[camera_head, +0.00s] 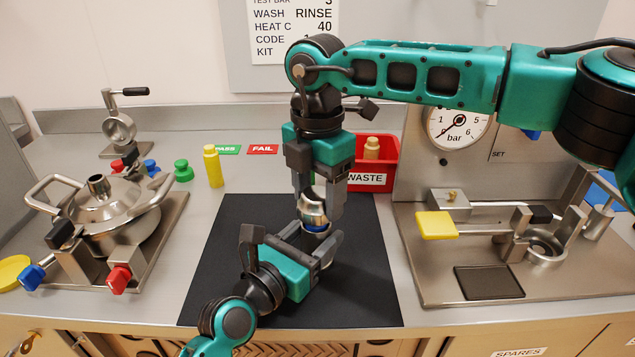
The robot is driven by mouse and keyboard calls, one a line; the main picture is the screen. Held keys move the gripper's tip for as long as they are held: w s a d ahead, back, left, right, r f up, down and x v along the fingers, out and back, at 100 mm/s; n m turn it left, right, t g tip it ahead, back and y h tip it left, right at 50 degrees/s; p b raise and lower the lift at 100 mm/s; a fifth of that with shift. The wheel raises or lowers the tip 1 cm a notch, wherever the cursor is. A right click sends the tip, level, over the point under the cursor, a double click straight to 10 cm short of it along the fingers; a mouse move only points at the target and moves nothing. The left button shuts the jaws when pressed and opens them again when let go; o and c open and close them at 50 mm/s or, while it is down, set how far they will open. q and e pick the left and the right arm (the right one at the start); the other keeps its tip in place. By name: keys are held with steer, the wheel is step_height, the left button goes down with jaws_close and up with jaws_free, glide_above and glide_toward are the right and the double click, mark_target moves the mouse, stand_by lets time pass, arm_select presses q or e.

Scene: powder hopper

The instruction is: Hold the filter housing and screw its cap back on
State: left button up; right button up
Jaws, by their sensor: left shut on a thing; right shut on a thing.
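My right gripper (320,208) reaches down from above over the black mat and is shut on a shiny metal cap (313,212), one finger on each side. Just below the cap a blue band (317,229) shows, apparently at the top of the filter housing. My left gripper (318,250) comes in low from the front left and is shut around the housing, whose body is mostly hidden by the fingers. The cap sits directly above the housing, roughly in line. I cannot tell whether the threads are engaged.
The black mat (215,290) lies under both grippers. A metal pot (120,215) on a stand is at left, with a yellow bottle (213,167) behind the mat. A red waste bin (385,160) is behind my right gripper. A metal test rig (440,285) with a gauge (458,125) is at right.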

mark_target(319, 212)
stand_by(0.5)
steer(key=shift+f, duration=0.95)
steer(key=shift+f, duration=0.6)
steer(key=m, duration=0.7)
steer(key=shift+s, duration=0.15)
steer(key=m, duration=0.4)
steer(key=shift+s+a, duration=0.1)
steer(key=shift+s, duration=0.1)
steer(key=shift+m, duration=1.3)
steer(key=o, duration=1.1)
steer(key=shift+c, duration=0.2)
